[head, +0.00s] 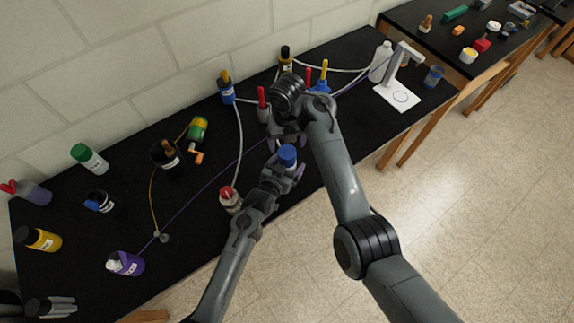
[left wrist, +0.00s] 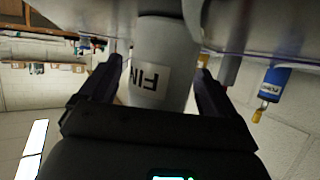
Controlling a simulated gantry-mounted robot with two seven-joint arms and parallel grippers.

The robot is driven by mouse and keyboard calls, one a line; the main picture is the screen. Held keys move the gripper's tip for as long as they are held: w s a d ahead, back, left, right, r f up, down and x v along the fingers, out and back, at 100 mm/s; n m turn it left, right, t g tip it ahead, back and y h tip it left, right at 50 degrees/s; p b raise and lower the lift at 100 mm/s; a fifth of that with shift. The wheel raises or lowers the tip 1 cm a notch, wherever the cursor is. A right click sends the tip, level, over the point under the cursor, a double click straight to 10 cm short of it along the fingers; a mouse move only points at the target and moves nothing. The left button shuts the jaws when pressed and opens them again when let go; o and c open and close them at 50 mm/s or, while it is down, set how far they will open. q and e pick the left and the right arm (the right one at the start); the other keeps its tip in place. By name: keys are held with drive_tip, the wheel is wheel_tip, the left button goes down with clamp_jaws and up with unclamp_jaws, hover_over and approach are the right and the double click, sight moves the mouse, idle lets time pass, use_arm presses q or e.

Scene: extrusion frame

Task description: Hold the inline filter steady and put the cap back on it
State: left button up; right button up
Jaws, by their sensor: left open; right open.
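A light-coloured cylinder with a blue top (head: 287,153) stands near the front edge of the black bench in the head view; it seems to be the inline filter with its cap. In the left wrist view the grey body (left wrist: 162,60) shows a white label reading "FIN", upside down. My left gripper (head: 287,172) is open, with a finger on each side of this body. I cannot tell whether they touch it. My right gripper (head: 287,138) is open and points down just behind the blue top, partly hidden by its own wrist. I see nothing held in it.
A red-topped container (head: 229,198) stands left of my left gripper. A blue bottle (head: 226,92) and a red-topped bottle (head: 263,104) stand behind, with tubes between. A white stand (head: 398,93) is at the right.

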sight(287, 152)
use_arm(q)
clamp_jaws()
use_arm(e)
drive_tip(key=m, duration=0.5)
drive_tip(key=shift+w+r+m, duration=0.1)
drive_tip(key=shift+r+m, duration=0.1)
drive_tip(key=shift+m, duration=0.1)
drive_tip(key=m, duration=0.3)
drive_tip(key=shift+f, duration=0.2)
drive_tip(key=shift+f, duration=0.1)
drive_tip(key=shift+f, duration=3.9)
